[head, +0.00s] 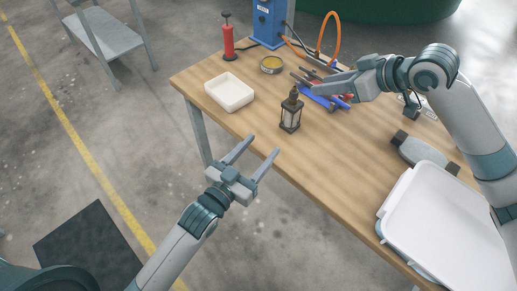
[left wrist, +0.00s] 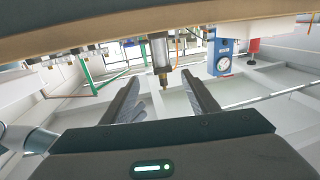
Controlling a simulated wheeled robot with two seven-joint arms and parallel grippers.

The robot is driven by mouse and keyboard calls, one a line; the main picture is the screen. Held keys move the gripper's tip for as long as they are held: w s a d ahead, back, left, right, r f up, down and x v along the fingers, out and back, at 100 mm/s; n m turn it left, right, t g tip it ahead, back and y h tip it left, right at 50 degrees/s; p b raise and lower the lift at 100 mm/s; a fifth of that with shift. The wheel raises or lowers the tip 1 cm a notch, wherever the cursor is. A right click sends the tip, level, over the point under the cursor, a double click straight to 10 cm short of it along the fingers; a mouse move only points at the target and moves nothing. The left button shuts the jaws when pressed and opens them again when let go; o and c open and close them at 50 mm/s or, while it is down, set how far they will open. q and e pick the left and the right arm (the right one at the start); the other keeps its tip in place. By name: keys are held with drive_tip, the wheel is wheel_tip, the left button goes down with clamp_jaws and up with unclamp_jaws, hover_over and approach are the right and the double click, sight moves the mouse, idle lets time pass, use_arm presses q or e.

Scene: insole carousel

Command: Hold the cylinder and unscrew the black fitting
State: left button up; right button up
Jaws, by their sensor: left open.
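The cylinder (head: 291,117) stands upright on the wooden table near its front edge, with a light body in a dark frame. The black fitting (head: 293,92) is at its top, narrow and dark. My left gripper (head: 263,145) is open and empty, off the table's front edge, with its fingers pointing toward the cylinder but apart from it. In the left wrist view the cylinder (left wrist: 158,48) shows beyond and between the open fingers (left wrist: 160,77). My right gripper (head: 308,90) is above the table, just right of the fitting; its finger gap is not clear.
Blue-handled tools (head: 330,100) lie under my right gripper. A large white bin (head: 400,215) is at the front right.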

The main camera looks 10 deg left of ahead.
sight(288, 115)
use_arm(q)
drive_tip(key=shift+w, duration=0.1)
drive_tip(key=x, duration=1.7)
drive_tip(key=shift+w, duration=0.1)
